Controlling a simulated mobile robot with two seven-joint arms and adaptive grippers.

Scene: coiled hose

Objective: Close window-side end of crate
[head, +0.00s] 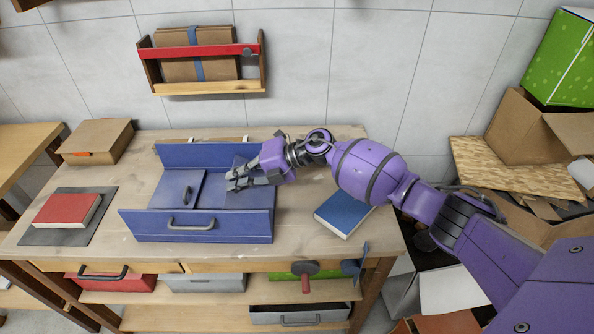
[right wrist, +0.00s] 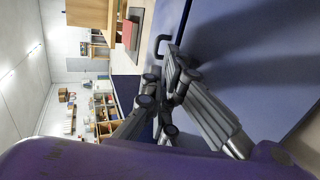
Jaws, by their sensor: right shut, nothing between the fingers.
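The blue crate (head: 140,226) sits on the wooden workbench. Its back wall (head: 190,154) stands up behind, and its front wall has a grey handle (head: 193,223). A blue flap (head: 168,190) with a small dark handle lies across its left part. A blue panel (head: 250,198) shows at the right part, partly hidden by my right gripper (head: 232,180). My right gripper is shut and empty, over the right half of the crate. In the right wrist view the shut fingers (right wrist: 160,100) are close to a blue surface (right wrist: 235,60); contact is unclear. My left gripper is not in view. No window shows.
A blue book (head: 343,214) lies right of the crate. A red book (head: 68,210) on a dark mat and a cardboard box (head: 96,140) are at the left. A wall rack (head: 203,88) hangs behind. Open cartons (head: 510,130) stand at right.

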